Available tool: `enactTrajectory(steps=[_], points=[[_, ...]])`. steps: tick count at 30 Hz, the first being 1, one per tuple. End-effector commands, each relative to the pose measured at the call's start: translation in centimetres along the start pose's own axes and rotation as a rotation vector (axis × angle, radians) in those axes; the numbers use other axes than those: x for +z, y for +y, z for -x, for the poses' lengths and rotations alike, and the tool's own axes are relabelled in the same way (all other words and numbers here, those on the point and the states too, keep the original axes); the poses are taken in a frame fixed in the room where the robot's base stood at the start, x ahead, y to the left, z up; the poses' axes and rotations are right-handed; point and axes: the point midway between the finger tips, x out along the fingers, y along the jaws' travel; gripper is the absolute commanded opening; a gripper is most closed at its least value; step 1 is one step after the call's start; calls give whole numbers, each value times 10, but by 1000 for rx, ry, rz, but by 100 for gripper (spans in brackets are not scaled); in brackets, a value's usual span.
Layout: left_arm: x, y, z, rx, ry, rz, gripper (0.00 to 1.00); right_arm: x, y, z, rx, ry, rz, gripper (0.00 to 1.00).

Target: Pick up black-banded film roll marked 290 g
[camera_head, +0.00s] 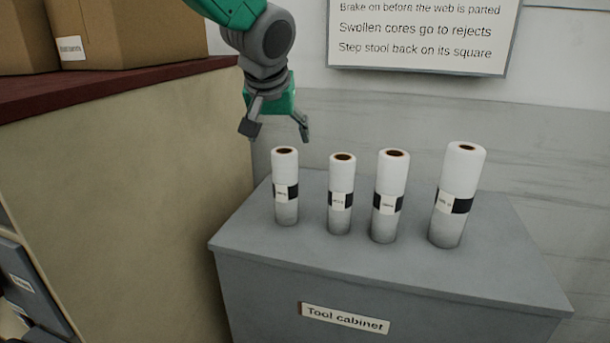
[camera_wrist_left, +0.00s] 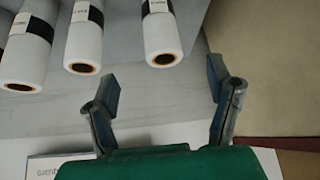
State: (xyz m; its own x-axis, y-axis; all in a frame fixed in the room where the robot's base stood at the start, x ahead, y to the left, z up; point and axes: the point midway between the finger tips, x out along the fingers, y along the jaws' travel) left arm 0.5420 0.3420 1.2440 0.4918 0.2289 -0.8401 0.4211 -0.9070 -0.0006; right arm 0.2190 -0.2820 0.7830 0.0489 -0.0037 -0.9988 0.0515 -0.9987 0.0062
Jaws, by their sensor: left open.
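Several white film rolls with black bands and small pale labels stand upright on the grey tool cabinet: the leftmost roll (camera_head: 285,170), a second roll (camera_head: 341,178), a third roll (camera_head: 391,175) and the tallest, rightmost roll (camera_head: 461,172). The label print is too small to read, so I cannot tell which is marked 290 g. My left gripper (camera_head: 277,131) is open and empty, pointing down just above and behind the leftmost roll. In the left wrist view the open fingers (camera_wrist_left: 160,88) are apart from the nearest roll (camera_wrist_left: 161,35). My right gripper is not in view.
The tool cabinet (camera_head: 270,244) has bare top at its front and right edges. A taller beige unit with a dark red top (camera_head: 120,87) stands close on the left, carrying cardboard boxes (camera_head: 135,35). A wall sign (camera_head: 420,35) hangs behind.

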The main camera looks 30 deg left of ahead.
Motion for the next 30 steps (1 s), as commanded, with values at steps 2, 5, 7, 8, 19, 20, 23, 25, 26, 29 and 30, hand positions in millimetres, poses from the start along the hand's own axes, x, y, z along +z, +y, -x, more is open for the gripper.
enactTrajectory(steps=[2,5,7,8,19,20,23,25,26,29,30], points=[[2,0,-17,-3,-8,-2,74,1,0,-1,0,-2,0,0],[2,1,-40,-2,-9,-1,74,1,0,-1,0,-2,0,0],[1,0,-55,-2,-10,-2,74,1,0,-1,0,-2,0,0],[1,0,-61,-2,-10,-3,74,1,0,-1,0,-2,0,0],[0,1,-94,-1,-7,-2,74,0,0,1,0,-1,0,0],[0,2,-98,-1,-7,-3,74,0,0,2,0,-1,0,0],[-2,3,-115,-2,-8,-3,74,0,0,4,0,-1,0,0],[-3,3,-125,-1,-7,-4,74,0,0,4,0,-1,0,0],[-2,3,-128,-1,-6,-4,74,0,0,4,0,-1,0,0],[-2,2,-134,0,-5,-2,74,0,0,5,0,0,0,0],[-2,2,-135,0,-5,-2,74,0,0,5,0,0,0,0]])
